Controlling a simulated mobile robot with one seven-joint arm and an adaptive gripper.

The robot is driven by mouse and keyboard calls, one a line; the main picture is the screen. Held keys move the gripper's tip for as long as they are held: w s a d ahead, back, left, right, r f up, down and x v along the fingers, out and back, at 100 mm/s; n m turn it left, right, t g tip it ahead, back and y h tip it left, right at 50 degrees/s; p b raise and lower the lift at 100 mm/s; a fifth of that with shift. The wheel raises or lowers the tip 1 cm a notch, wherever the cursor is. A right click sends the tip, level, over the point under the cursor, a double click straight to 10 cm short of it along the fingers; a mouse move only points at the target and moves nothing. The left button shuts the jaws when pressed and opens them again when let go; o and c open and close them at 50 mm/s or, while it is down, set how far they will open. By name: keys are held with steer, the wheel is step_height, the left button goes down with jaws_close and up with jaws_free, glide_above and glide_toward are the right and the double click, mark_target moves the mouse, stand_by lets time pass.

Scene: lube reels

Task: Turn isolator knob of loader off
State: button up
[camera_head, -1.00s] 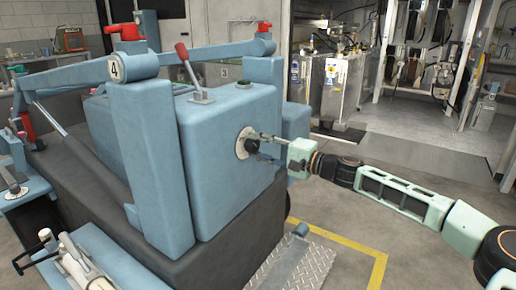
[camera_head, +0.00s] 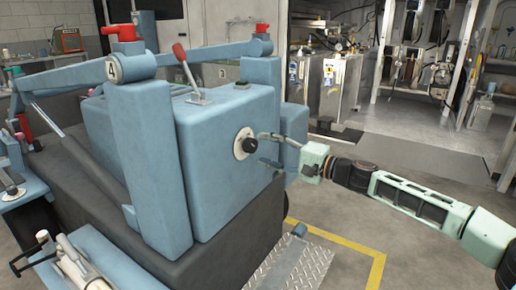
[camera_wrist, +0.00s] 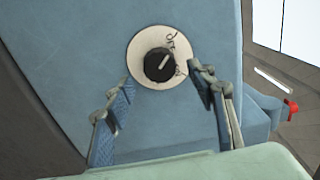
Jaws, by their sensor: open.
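The isolator knob (camera_head: 250,145) is black and sits on a round pale plate (camera_head: 241,137) on the end face of the blue loader (camera_head: 228,190). In the wrist view the knob (camera_wrist: 159,64) shows a pale pointer line slanting up to the right. The plate (camera_wrist: 146,45) has lettering at its upper right and right, partly readable as "OFF". My gripper (camera_head: 268,148) is open and empty, just right of the knob and apart from it. In the wrist view its fingers (camera_wrist: 160,88) are spread to either side below the knob.
A diamond-plate step (camera_head: 290,268) and a yellow floor line (camera_head: 375,262) lie below my arm. A red-tipped lever (camera_head: 187,75) stands on top of the loader. Metal tanks (camera_head: 335,90) stand behind. Floor to the right is open.

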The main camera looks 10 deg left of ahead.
steer(key=v, duration=0.8)
